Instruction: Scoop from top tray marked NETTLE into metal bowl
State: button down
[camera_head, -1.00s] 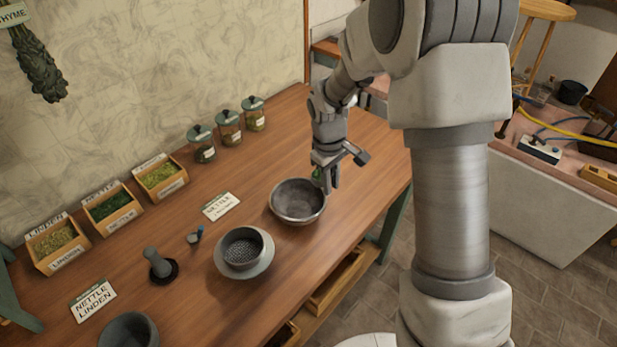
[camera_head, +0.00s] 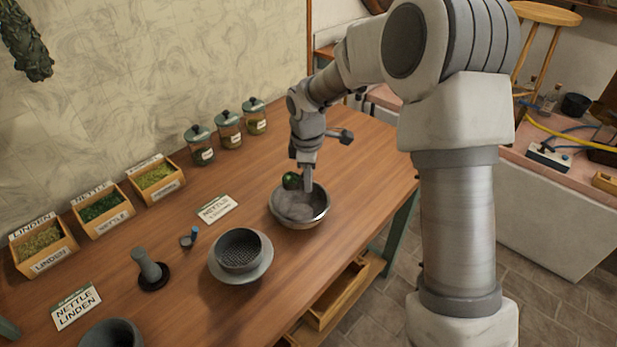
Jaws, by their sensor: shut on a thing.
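The metal bowl (camera_head: 316,215) stands on the wooden table below my gripper. My gripper (camera_head: 303,179) is over the bowl's back part, pointing down. It is shut on a small dark scoop (camera_head: 291,181), seen beside the fingers above the bowl's back rim. Dark green stuff shows in the scoop; its handle is mostly hidden by the fingers. The wooden tray marked NETTLE (camera_head: 112,223) holds dark green leaves and stands at the left, between two similar trays. I cannot make out any green inside the bowl.
The tray marked LINDEN (camera_head: 50,259) and a third tray (camera_head: 168,191) flank it. A mortar-like sieve bowl (camera_head: 240,265), a grey pestle (camera_head: 148,264) and a small blue-tipped item (camera_head: 190,238) stand left of the bowl. Several lidded jars (camera_head: 229,130) line the wall. The table's right end is clear.

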jog(key=shift+f+n+g+h+p, duration=0.15)
jog(key=shift+g+h+p, duration=0.5)
jog(key=shift+h, duration=1.35)
jog(key=shift+r+n+g+h+p, duration=0.1)
jog(key=shift+g+h+p, duration=0.45)
jog(key=shift+h, duration=1.45)
jog(key=shift+f+n+g+h+p, duration=0.15)
jog(key=shift+g+h+p, duration=0.5)
jog(key=shift+h, duration=1.35)
jog(key=shift+r+t, duration=0.15)
jog(key=shift+t, duration=0.1)
